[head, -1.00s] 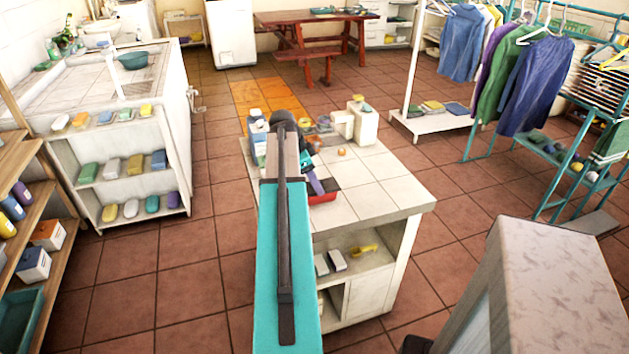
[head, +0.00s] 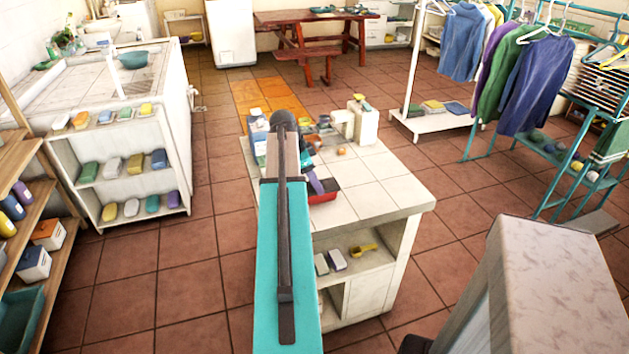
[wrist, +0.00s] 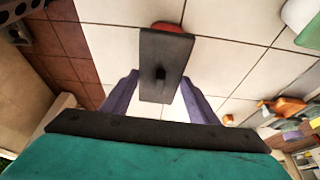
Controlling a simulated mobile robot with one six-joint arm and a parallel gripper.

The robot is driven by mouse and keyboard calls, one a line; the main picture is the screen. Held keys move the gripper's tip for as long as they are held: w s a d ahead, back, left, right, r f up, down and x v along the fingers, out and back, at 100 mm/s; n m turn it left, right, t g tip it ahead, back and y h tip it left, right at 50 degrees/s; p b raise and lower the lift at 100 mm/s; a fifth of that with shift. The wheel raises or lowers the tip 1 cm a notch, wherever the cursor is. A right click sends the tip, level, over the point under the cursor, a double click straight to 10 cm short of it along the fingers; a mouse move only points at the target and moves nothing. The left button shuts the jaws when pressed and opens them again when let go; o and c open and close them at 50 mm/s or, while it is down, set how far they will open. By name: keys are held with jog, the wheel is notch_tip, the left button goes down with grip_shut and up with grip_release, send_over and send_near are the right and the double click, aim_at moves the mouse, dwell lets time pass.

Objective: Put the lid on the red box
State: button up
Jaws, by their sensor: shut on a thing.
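The red box (head: 324,196) sits on the white tiled counter, partly hidden by my arm in the head view. In the wrist view only a red edge of it (wrist: 172,27) shows past the far end of the lid. The lid (wrist: 164,50) is a dark grey rectangular plate with a black knob. My gripper (wrist: 160,92) has purple fingers on both sides of the lid's near part and is shut on it. In the head view one purple finger (head: 315,183) shows beside the red box. The gap between lid and box cannot be judged.
A white jug-like container (head: 366,121) and small items stand at the counter's far end. An orange-brown ball (head: 341,152) lies near them. The counter top (head: 375,185) is clear right of the box. A shelf unit (head: 120,170) stands to the left.

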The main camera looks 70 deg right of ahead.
dwell(0.4)
jog(key=o, duration=1.6)
jog(key=shift+r, duration=0.1)
jog(key=shift+r+p, duration=1.95)
jog(key=shift+r, duration=1.45)
jog(key=shift+c, duration=0.2)
grip_shut()
jog(key=shift+f+b, duration=1)
jog(key=shift+f, duration=1.05)
